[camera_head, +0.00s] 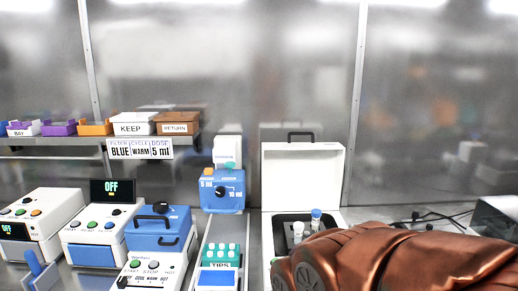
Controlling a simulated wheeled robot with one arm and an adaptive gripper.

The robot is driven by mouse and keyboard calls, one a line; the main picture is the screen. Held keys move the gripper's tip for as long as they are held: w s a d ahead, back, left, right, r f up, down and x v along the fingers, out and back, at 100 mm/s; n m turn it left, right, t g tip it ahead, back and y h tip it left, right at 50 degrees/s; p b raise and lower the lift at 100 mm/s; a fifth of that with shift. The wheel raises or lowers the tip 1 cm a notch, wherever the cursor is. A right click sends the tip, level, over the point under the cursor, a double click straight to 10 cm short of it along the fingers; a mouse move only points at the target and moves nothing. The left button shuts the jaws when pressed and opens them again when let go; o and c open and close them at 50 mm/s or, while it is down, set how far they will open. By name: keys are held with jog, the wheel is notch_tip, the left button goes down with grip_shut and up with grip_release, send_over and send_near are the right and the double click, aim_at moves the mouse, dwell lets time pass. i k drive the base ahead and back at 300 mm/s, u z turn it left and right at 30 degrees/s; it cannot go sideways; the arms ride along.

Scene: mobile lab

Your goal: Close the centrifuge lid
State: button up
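What looks like the centrifuge is a white box (268,232) at the right of the bench. Its white lid (303,178) stands open and upright at the back, with a black handle (300,135) on its top edge. Inside its dark well, a blue-capped tube (316,218) and a white-topped tube (298,230) stand upright. My copper arm covers the lower right of the picture and hides the front and right of the box. My gripper's fingers are not visible.
Left of the box are a teal tip rack (221,255), a blue dispenser (222,190), a blue-lidded device (158,228) and white button units (95,237). A shelf (60,140) behind holds KEEP (132,128) and RETURN (176,128) bins. Black cables (430,215) lie at right.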

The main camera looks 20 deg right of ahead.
aim_at(296, 176)
jog(key=u, duration=2.05)
jog(key=k, duration=1.1)
jog(key=z, duration=2.05)
jog(key=i, duration=0.5)
